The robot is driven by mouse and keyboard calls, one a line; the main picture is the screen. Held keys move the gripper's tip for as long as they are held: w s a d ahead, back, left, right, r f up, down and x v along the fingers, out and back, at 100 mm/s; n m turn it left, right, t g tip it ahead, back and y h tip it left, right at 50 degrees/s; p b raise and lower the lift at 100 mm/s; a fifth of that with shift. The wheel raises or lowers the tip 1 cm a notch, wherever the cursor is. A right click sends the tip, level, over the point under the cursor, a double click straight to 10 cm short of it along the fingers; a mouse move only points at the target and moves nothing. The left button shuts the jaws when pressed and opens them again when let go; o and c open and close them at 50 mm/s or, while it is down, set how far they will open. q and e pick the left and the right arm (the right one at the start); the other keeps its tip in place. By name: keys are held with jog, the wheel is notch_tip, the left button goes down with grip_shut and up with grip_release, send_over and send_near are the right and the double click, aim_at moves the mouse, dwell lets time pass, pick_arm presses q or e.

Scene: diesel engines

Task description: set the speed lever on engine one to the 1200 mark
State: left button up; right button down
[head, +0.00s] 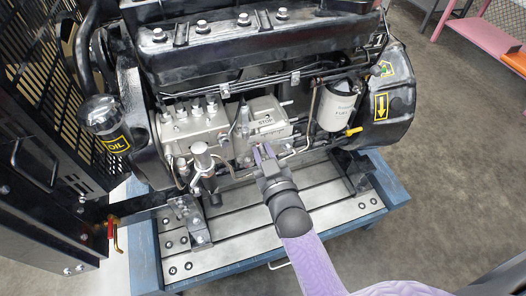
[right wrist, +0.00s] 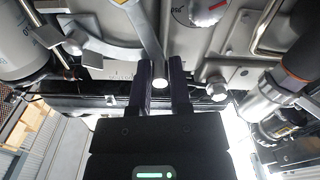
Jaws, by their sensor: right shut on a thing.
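The speed lever (right wrist: 147,28) is a grey metal bar in the right wrist view, ending in a round pale tip. Its tip sits between the two dark fingers of my right gripper (right wrist: 160,80), which is shut on it. A curved grey plate (right wrist: 100,53) lies beside the lever; I cannot read its marks, nor which mark the lever stands at. In the head view, my right gripper (head: 264,152) is at the front of engine one (head: 200,125), just below the plate marked STOP (head: 264,122). The lever cannot be made out clearly there. My left gripper is not in view.
A white filter (head: 336,108) stands right of the gripper, with a yellow handle (head: 354,131) near it. A silver cylinder (head: 201,157) stands to the left. The engine rests on a blue-edged slotted bench (head: 250,240).

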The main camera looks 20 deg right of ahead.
jog(key=shift+d+r+m+p, duration=0.35)
jog(key=shift+m+p, duration=0.25)
jog(key=shift+m, duration=0.1)
jog(key=shift+d+f+m, duration=0.2)
jog(key=shift+d+m, duration=0.25)
jog(key=shift+m, duration=0.25)
jog(key=c, duration=0.6)
grip_release()
jog(key=shift+s+r, duration=0.1)
jog(key=s+p, duration=0.2)
jog(key=s, duration=0.7)
jog(key=shift+s+d, duration=0.15)
jog(key=shift+s, duration=0.25)
